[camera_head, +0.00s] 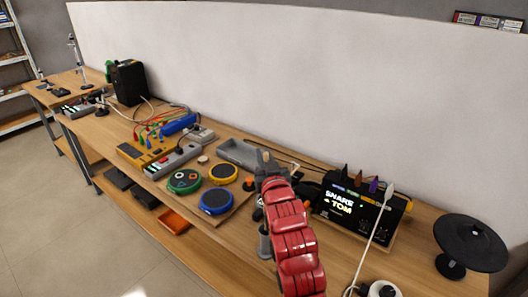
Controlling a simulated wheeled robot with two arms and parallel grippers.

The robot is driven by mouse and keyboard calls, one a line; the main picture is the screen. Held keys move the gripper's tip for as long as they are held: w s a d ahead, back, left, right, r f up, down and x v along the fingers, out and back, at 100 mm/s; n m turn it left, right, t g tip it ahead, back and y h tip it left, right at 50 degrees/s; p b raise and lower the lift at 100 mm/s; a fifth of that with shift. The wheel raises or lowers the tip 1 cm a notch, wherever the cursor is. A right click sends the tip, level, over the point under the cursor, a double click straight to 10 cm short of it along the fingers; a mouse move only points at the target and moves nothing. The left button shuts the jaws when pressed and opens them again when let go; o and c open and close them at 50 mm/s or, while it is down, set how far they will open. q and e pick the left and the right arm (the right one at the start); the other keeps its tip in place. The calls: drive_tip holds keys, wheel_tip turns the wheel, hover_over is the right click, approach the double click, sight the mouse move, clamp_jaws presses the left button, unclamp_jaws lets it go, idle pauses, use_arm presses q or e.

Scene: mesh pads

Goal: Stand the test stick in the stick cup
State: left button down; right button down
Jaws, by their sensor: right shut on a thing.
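My right arm, in red segments, reaches up over the workbench, and its grey gripper (268,168) is over the bench's middle, beside the grey tray. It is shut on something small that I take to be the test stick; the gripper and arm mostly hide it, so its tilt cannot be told. A grey cylinder (264,242), which may be the stick cup, stands just left of my red arm, partly covered by it. My left gripper is not in view.
Round pads in green (184,180), yellow (222,173) and blue (216,201) lie left of the gripper, by a grey tray (238,153). A white wall (280,70) stands behind.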

wheel_tip(320, 180, down, 8)
drive_tip(key=b, duration=0.4)
drive_tip(key=shift+f, duration=0.2)
drive_tip(key=c, duration=0.8)
unclamp_jaws()
drive_tip(key=shift+s, duration=0.1)
drive_tip(key=p+v, duration=0.9)
drive_tip(key=v, duration=0.8)
drive_tip(key=shift+s+p, duration=0.1)
drive_tip(key=shift+p, duration=0.2)
